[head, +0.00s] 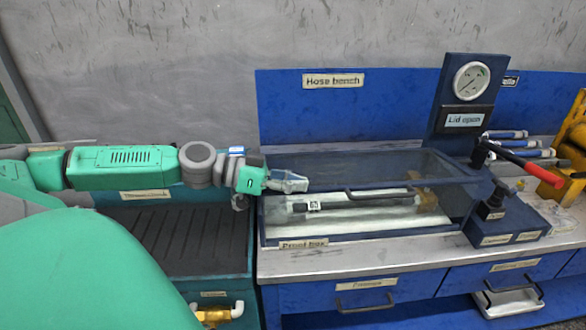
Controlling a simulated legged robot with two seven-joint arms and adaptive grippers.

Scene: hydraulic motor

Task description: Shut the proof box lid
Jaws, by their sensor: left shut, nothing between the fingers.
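The proof box (400,232) is a long blue-framed case on the bench, labelled "Proof box" at its front left. A dark hose with a white tag (352,203) lies inside. Its clear lid (350,169) has a blue frame and a dark bar handle (380,193) along the front edge. The lid's exact angle is hard to judge; a sign behind reads "Lid open" (465,120). My left gripper (300,184) is shut and empty at the left end of the lid, left of the handle. Whether it touches the lid cannot be told. My right gripper is not in view.
A gauge panel (447,90) stands behind the box's right end. A hand pump with a red lever (525,163) stands close at the right. A dark ribbed tray (190,240) lies left of the box. Several hoses lie behind the lever.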

